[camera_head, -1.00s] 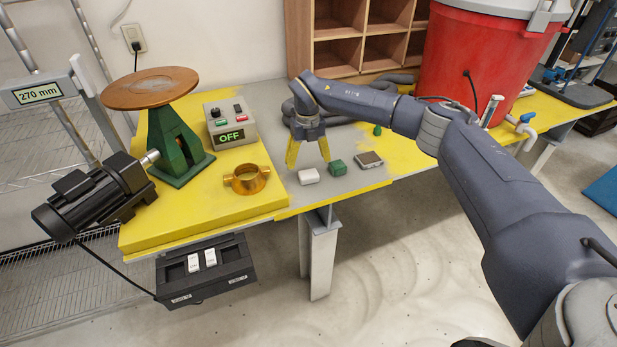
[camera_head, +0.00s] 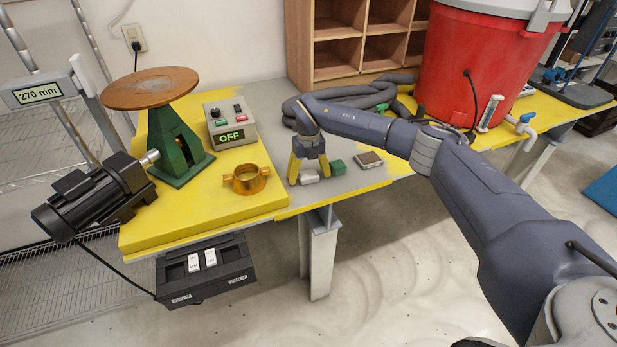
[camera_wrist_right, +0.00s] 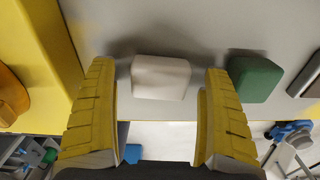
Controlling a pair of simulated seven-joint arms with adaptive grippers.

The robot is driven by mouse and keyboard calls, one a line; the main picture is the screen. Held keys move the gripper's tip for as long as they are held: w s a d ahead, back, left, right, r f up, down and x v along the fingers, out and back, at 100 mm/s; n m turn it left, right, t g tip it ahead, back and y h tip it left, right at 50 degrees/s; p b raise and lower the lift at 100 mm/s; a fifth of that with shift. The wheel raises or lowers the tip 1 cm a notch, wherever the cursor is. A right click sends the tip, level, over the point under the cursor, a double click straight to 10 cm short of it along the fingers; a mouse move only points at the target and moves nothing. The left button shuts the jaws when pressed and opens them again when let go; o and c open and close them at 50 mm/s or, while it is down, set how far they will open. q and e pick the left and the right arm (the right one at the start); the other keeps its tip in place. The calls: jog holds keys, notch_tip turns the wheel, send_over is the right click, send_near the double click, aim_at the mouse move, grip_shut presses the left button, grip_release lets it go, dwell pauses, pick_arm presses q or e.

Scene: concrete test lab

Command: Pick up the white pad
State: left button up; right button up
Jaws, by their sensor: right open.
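The white pad (camera_head: 309,177) lies on the grey part of the table, near its front edge. My right gripper (camera_head: 309,176) is open and low over it, with its yellow fingers to the left and right of the pad. In the right wrist view the white pad (camera_wrist_right: 160,77) sits between the two spread fingers of the gripper (camera_wrist_right: 160,85), with a gap on each side. Nothing is held. My left gripper does not show.
A green block (camera_head: 338,167) lies just right of the right finger, and a brown-topped block (camera_head: 369,160) lies beyond it. A brass ring (camera_head: 247,180) stands on the yellow board to the left. A control box (camera_head: 230,125) reading OFF is behind.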

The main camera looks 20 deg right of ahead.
aim_at(309, 173)
jog(key=c, duration=1.2)
jog(key=shift+r, duration=0.2)
jog(key=shift+c, duration=0.2)
notch_tip(309, 173, up, 20)
jog(key=shift+f, duration=0.15)
jog(key=o, duration=0.6)
jog(key=c, duration=0.5)
